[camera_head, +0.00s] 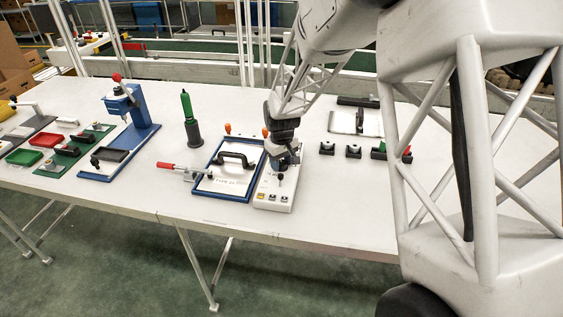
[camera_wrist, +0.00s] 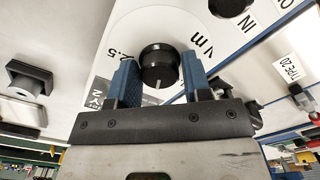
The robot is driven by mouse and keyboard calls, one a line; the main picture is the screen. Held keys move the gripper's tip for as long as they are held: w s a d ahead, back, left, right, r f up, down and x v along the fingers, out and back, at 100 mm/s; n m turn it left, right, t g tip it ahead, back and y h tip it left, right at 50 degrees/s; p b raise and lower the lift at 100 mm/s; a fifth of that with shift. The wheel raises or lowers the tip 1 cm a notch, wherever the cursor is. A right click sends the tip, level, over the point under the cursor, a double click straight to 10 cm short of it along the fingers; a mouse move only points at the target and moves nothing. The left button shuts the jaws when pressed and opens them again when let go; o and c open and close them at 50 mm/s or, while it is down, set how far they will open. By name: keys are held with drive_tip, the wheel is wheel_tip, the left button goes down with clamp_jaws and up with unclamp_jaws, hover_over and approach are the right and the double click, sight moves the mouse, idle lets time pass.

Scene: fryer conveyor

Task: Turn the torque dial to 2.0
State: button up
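The torque dial is a round black knob (camera_wrist: 159,66) on a white panel. The wrist view shows "2.5" printed at its upper left and letters at its upper right. A pale pointer line shows on the knob's lower edge; its exact reading is not clear. My gripper (camera_wrist: 159,80) has its two blue fingers on either side of the knob, very close to it. I cannot tell whether they press on it. In the head view my gripper (camera_head: 285,160) is over the white control box (camera_head: 273,198) and hides much of its upper part.
A blue-framed tray (camera_head: 228,197) with a black handle stands directly left of the box. A green bottle-like tool (camera_head: 188,115) and a blue press (camera_head: 140,130) stand farther left. Small black blocks (camera_head: 353,151) lie to the right. The table front (camera_head: 330,225) is clear.

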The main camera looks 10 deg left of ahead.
drive_tip(key=c, duration=0.5)
drive_tip(key=shift+m, duration=0.5)
drive_tip(key=m, duration=0.3)
drive_tip(key=shift+m, duration=0.3)
drive_tip(key=m, duration=0.4)
drive_tip(key=o, duration=0.9)
